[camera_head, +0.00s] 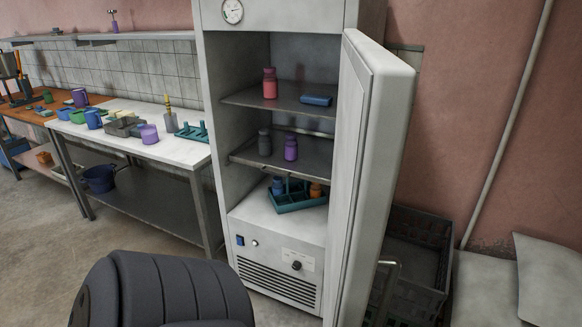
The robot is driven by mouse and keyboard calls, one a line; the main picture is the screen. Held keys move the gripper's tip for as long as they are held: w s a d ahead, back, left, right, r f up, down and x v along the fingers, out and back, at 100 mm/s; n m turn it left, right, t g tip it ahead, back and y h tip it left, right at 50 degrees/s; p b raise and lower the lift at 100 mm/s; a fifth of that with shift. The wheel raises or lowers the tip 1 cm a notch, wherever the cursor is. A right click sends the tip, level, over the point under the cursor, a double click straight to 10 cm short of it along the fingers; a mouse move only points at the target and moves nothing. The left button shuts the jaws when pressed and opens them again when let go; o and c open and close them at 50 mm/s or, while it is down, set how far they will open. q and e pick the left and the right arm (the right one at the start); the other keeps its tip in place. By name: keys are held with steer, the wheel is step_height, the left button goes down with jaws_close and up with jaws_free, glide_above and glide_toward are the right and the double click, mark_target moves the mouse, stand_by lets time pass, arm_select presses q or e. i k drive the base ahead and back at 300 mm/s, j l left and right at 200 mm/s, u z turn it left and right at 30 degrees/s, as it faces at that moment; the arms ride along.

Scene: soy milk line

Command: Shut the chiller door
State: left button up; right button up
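The chiller (217,130) is a tall pale cabinet in the middle of the view, with a round dial at its top and a vent at its base. Its door (375,150) is hinged on the right and stands wide open, swung out towards me. A thin metal bar (386,285), possibly the handle, shows beside the door's lower right edge. A grey bottle (264,143) and a purple bottle (290,148) stand below. A teal rack (300,203) holds small bottles at the bottom. Neither gripper shows.
A white worktable (150,150) with cups, trays and a teal rack stands left of the chiller. A dark crate (415,245) sits behind the door at right, near pale sacks (500,290). Bare floor (45,270) lies at lower left.

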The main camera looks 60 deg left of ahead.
mark_target(376, 89)
steer(key=i+l+u, duration=0.1)
steer(key=u, duration=0.4)
steer(key=i+l+u, duration=0.15)
steer(key=u, duration=0.3)
steer(key=l+u, duration=0.25)
steer(key=u, duration=0.25)
steer(key=i+l+u, duration=0.1)
steer(key=l+u, duration=0.15)
steer(key=u, duration=0.2)
steer(key=l+u, duration=0.2)
steer(key=i+l, duration=0.05)
steer(key=l, duration=0.05)
